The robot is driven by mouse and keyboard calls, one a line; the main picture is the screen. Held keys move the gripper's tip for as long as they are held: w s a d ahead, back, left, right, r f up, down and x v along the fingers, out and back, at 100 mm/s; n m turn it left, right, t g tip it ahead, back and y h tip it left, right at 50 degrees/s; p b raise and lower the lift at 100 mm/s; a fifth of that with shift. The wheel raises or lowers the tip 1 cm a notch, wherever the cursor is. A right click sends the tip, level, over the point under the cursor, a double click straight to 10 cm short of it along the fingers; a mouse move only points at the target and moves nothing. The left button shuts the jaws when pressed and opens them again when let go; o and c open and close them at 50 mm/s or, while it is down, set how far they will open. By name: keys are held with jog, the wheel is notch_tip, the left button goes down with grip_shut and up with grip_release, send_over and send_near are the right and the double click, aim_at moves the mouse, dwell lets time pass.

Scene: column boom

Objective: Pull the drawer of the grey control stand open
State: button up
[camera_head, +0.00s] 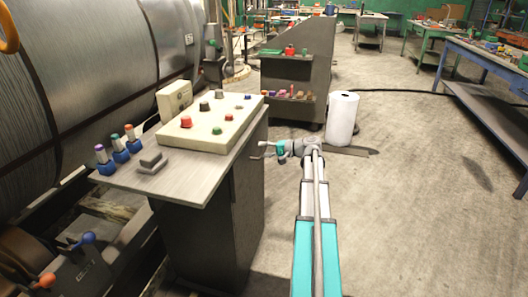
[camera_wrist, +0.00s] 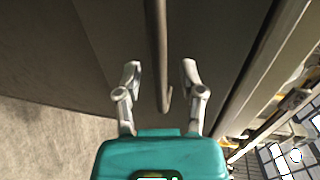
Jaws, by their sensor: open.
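The grey control stand (camera_head: 245,185) is at left of centre in the head view, with a pale top and dark sides. My gripper (camera_head: 262,150) is beside its right side near the top; the drawer front cannot be made out there. In the wrist view, a dark panel (camera_wrist: 220,45), apparently the drawer front, fills the upper middle. A thin bar handle (camera_wrist: 157,45) with a hooked end runs along it. My gripper (camera_wrist: 160,67) is open, one finger on each side of the bar, with gaps on both sides. How deep the bar sits between the fingers is unclear.
A cream button panel (camera_head: 215,122) and blue-based levers (camera_head: 120,150) are on the stand's top. A white roll (camera_head: 342,118) stands on the floor beyond my gripper, near a dark shelf unit (camera_head: 300,75). A large metal drum (camera_head: 100,50) is at left.

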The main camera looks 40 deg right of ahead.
grip_shut()
dwell(0.3)
dwell(0.3)
